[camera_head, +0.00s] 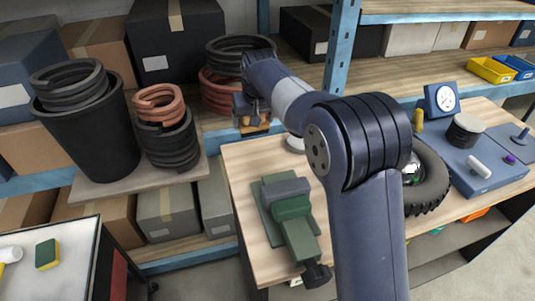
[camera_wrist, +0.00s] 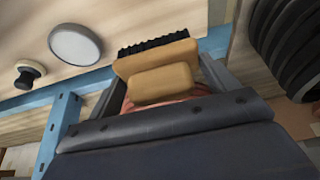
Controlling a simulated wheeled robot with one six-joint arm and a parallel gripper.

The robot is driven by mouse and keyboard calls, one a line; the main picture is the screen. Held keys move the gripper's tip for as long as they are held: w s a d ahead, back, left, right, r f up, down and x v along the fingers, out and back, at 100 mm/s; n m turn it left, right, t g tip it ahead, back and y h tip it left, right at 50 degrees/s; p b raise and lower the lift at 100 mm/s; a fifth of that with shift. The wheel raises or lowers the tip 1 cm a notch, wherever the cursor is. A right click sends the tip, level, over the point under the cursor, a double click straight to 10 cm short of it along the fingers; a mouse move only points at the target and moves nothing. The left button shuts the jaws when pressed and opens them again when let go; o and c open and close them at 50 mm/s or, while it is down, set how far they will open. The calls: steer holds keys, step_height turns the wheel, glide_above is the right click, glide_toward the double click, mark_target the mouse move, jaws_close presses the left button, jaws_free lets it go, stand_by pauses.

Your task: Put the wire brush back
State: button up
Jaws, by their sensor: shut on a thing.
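The wire brush has a tan wooden body and black bristles. In the wrist view the wire brush (camera_wrist: 157,68) sits between the fingers of my gripper (camera_wrist: 163,82), its bristles at the far side. In the head view my gripper (camera_head: 252,108) is shut on the brush, whose tan body (camera_head: 255,128) shows just below the fingers. It is held above the back left edge of the wooden workbench (camera_head: 240,160), beside the shelf. My arm hides part of the bench.
A green vise (camera_head: 290,215) stands on the bench. A tire (camera_head: 430,180) and a blue tool board (camera_head: 485,185) are right of my arm. Coils (camera_head: 222,92) stand on the shelf behind my gripper. A pale round disc (camera_wrist: 75,44) lies near the brush in the wrist view.

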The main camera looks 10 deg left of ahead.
steer(key=shift+w+a+f, duration=0.15)
steer(key=shift+w+f, duration=0.1)
steer(key=shift+f, duration=0.05)
step_height(320, 180, down, 10)
steer(key=shift+r+p, duration=0.1)
steer(key=shift+p, duration=0.6)
steer(key=shift+f, duration=0.2)
steer(key=o, duration=0.9)
steer(key=shift+r, duration=0.1)
steer(key=shift+r, duration=0.25)
steer(key=b+v, duration=0.1)
steer(key=v, duration=1)
steer(key=shift+s+r+b, duration=0.2)
steer(key=shift+r+b, duration=0.1)
steer(key=shift+b, duration=0.1)
